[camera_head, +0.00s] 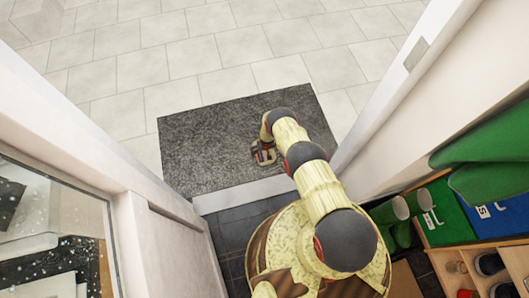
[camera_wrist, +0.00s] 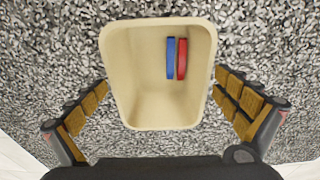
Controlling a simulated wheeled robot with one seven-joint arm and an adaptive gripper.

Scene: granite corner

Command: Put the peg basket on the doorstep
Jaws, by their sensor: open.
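The peg basket (camera_wrist: 150,108) is a beige open tub with one blue peg and one red peg inside, seen from above in the wrist view. It appears to rest on the speckled grey doorstep slab (camera_wrist: 50,60). My gripper (camera_wrist: 160,82) is open, with one finger on each side of the basket; gaps show between fingers and walls. In the head view, the doorstep (camera_head: 205,150) is a dark grey rectangle beyond the doorway, and my gripper (camera_head: 263,154) is low over its middle. The basket cannot be made out clearly there.
Pale paving (camera_head: 150,65) lies open beyond the doorstep. A light threshold strip (camera_head: 240,194) borders its near edge. White door frames stand left and right of my arm. A wooden shoe rack (camera_head: 455,265) and green boots (camera_head: 402,225) are at the right.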

